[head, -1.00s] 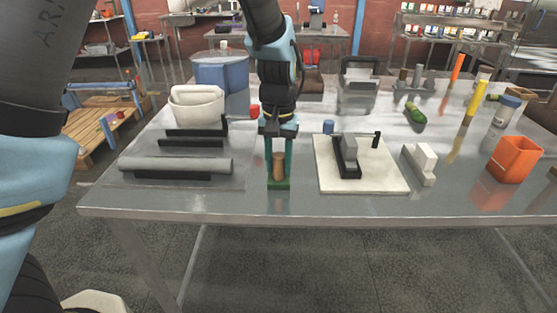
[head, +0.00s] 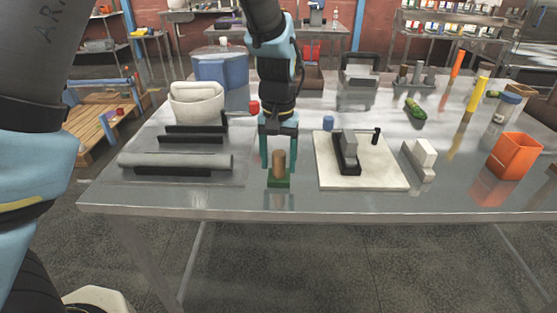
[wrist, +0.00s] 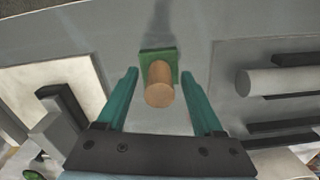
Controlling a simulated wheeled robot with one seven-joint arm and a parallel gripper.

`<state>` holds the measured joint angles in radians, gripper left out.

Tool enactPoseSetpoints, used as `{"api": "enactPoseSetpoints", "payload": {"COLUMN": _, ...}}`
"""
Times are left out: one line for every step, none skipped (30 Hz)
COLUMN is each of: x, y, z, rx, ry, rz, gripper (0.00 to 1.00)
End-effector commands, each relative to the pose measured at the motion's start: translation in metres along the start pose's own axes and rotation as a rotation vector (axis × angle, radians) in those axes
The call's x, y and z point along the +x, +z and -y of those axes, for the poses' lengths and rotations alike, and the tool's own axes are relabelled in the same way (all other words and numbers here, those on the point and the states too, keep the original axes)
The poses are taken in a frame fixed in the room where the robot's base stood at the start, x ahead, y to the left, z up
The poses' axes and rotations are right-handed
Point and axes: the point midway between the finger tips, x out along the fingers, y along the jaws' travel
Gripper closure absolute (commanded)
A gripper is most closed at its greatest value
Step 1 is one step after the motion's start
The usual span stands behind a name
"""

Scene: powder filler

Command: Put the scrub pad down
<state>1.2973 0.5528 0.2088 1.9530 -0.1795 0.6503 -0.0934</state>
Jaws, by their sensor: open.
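The scrub pad (head: 278,184) is a green square base with an upright tan wooden handle (head: 279,163). It stands on the metal table near the front edge, between the grey roller board and the white board. In the wrist view the pad's green base (wrist: 173,60) and round handle end (wrist: 159,95) show ahead of my gripper. My gripper (head: 280,165) points down over it with its teal fingers on either side of the handle. In the wrist view my gripper (wrist: 166,80) is open, with gaps between each finger and the handle.
The roller board (head: 240,174) lies to the left. The white board (head: 385,180) with a black and grey fixture lies to the right. An orange cup (head: 514,156) stands at far right. Bare table (head: 290,200) shows in front of the pad.

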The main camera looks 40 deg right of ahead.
Motion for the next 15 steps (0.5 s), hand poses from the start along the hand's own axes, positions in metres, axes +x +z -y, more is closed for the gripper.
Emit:
{"api": "enactPoseSetpoints", "payload": {"x": -0.004, "y": -0.001, "z": 0.0, "rx": 0.0, "ry": 0.001, "rz": -0.003, "gripper": 0.31}}
{"api": "enactPoseSetpoints", "payload": {"x": -0.007, "y": -0.001, "z": 0.0, "rx": 0.0, "ry": 0.001, "rz": -0.003, "gripper": 0.31}}
{"api": "enactPoseSetpoints", "payload": {"x": -0.012, "y": -0.001, "z": -0.001, "rx": 0.0, "ry": 0.002, "rz": -0.003, "gripper": 0.31}}
{"api": "enactPoseSetpoints", "payload": {"x": -0.017, "y": -0.001, "z": -0.001, "rx": 0.0, "ry": 0.002, "rz": -0.005, "gripper": 0.31}}
{"api": "enactPoseSetpoints", "payload": {"x": -0.023, "y": -0.001, "z": -0.001, "rx": 0.0, "ry": 0.003, "rz": -0.005, "gripper": 0.31}}
{"api": "enactPoseSetpoints", "payload": {"x": -0.03, "y": -0.001, "z": -0.001, "rx": 0.0, "ry": 0.002, "rz": -0.006, "gripper": 0.31}}
{"api": "enactPoseSetpoints", "payload": {"x": -0.037, "y": -0.001, "z": 0.0, "rx": 0.001, "ry": 0.002, "rz": -0.006, "gripper": 0.31}}
{"api": "enactPoseSetpoints", "payload": {"x": -0.043, "y": -0.002, "z": -0.001, "rx": 0.001, "ry": 0.002, "rz": -0.007, "gripper": 0.31}}
{"api": "enactPoseSetpoints", "payload": {"x": -0.052, "y": -0.002, "z": -0.001, "rx": 0.0, "ry": 0.003, "rz": -0.008, "gripper": 0.31}}
{"api": "enactPoseSetpoints", "payload": {"x": -0.059, "y": -0.001, "z": -0.001, "rx": 0.0, "ry": 0.003, "rz": -0.006, "gripper": 0.31}}
{"api": "enactPoseSetpoints", "payload": {"x": -0.065, "y": -0.001, "z": 0.0, "rx": 0.0, "ry": 0.002, "rz": -0.007, "gripper": 0.31}}
{"api": "enactPoseSetpoints", "payload": {"x": -0.074, "y": -0.002, "z": -0.001, "rx": 0.001, "ry": 0.002, "rz": -0.007, "gripper": 0.31}}
{"api": "enactPoseSetpoints", "payload": {"x": -0.08, "y": -0.001, "z": -0.001, "rx": 0.001, "ry": 0.002, "rz": -0.005, "gripper": 0.31}}
{"api": "enactPoseSetpoints", "payload": {"x": -0.085, "y": -0.001, "z": 0.0, "rx": 0.001, "ry": 0.002, "rz": -0.006, "gripper": 0.31}}
{"api": "enactPoseSetpoints", "payload": {"x": -0.092, "y": -0.001, "z": 0.0, "rx": 0.0, "ry": 0.002, "rz": -0.005, "gripper": 0.31}}
